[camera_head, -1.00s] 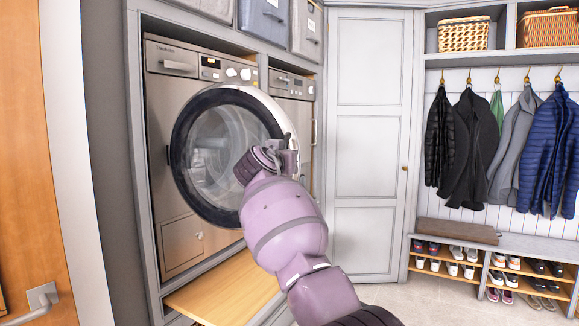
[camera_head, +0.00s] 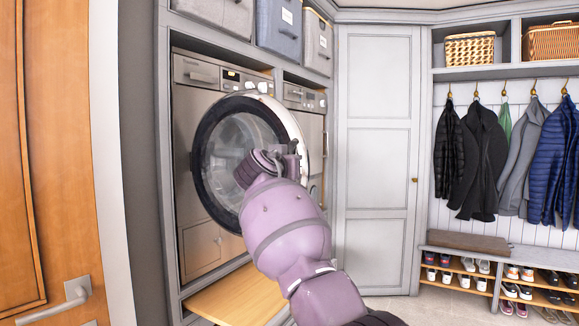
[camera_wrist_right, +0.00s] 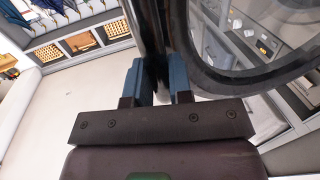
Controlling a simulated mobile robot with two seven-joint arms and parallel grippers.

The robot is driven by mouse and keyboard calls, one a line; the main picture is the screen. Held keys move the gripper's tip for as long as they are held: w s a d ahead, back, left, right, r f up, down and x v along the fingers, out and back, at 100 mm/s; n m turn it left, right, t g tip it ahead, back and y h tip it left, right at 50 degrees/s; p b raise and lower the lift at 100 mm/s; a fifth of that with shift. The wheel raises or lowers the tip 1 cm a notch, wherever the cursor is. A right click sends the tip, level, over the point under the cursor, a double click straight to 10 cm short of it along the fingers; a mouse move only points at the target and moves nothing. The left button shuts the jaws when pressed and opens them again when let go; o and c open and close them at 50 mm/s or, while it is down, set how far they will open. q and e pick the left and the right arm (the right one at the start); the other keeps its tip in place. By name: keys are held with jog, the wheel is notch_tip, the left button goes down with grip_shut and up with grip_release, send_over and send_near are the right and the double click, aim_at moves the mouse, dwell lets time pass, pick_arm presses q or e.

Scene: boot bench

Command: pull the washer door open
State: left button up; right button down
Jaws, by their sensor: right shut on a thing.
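The washer (camera_head: 205,255) stands in the grey cabinet at left of centre in the head view. Its round door (camera_head: 236,165), with a dark ring, glass window and pale outer rim, stands ajar, its right edge swung out from the front. My right gripper (camera_head: 288,152) is at that right edge, largely hidden behind my own wrist. In the right wrist view, the two blue fingers of the gripper (camera_wrist_right: 163,82) are shut on the dark edge of the door (camera_wrist_right: 205,75). My left gripper is out of view.
A second machine (camera_head: 306,98) sits just right of the door. A wooden pull-out board (camera_head: 235,297) lies below the washer. An orange wooden door (camera_head: 50,150) with a lever handle is at far left. A shoe bench (camera_head: 465,243) is at right.

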jog(key=shift+a, duration=0.1)
jog(key=c, duration=1.4)
grip_release()
jog(key=shift+o, duration=0.4)
jog(key=shift+a, duration=0.1)
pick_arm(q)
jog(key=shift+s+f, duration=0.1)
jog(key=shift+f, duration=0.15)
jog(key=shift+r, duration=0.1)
